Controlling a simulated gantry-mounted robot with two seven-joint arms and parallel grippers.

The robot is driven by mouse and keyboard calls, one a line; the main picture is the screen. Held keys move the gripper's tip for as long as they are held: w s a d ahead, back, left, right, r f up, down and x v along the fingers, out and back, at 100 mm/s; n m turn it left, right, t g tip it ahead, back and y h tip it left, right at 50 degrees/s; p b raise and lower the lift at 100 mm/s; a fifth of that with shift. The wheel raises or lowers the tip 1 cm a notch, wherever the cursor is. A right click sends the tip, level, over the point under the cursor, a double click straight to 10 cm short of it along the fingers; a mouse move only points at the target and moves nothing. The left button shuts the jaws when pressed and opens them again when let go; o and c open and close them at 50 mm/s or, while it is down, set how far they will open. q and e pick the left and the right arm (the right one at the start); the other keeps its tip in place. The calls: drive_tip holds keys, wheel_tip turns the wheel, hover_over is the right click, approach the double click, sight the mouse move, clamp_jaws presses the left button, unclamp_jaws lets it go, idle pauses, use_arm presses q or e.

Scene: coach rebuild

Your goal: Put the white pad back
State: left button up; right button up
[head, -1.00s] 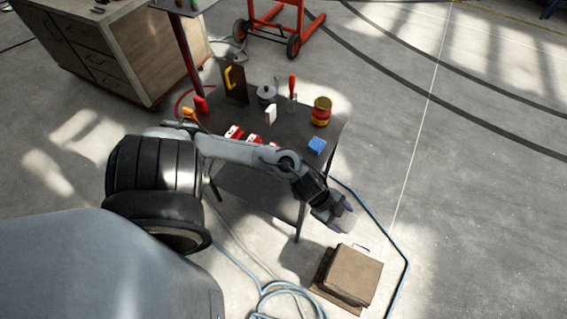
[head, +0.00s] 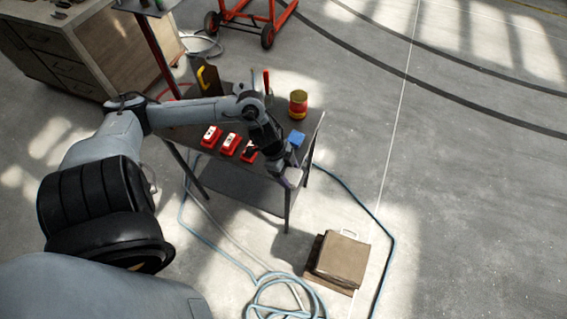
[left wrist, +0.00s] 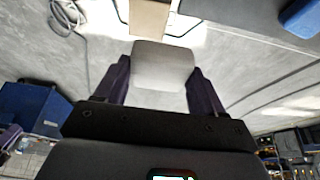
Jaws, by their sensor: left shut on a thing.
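The white pad (left wrist: 162,65) is between the two dark purple fingers of my left gripper (left wrist: 160,85) in the left wrist view, with a finger against each side. In the head view my left gripper (head: 287,175) is near the front right corner of the dark table (head: 183,134), and the pad shows as a pale block (head: 293,178) at its tip. Three red holders (head: 210,137) with white on at least two of them stand in a row on the table. The forearm and wrist partly cover the table top. My right gripper is out of view.
A brown case (head: 340,259) and a coiled blue hose (head: 285,292) lie on the floor in front.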

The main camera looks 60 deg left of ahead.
use_arm(q)
drive_tip(key=w+a+f, duration=0.1)
drive_tip(key=a+f, duration=0.1)
drive_tip(key=a, duration=0.1)
drive_tip(key=w+a+f+b, duration=0.1)
drive_tip(key=a+f, duration=0.1)
drive_tip(key=a, duration=0.1)
drive_tip(key=w+a+f+b, duration=0.1)
drive_tip(key=a+f, duration=0.1)
drive_tip(key=a, duration=0.1)
drive_tip(key=shift+a, duration=0.3)
drive_tip(key=shift+f+b, duration=0.3)
drive_tip(key=shift+f, duration=1.8)
drive_tip(key=o, duration=0.9)
drive_tip(key=shift+o, duration=0.2)
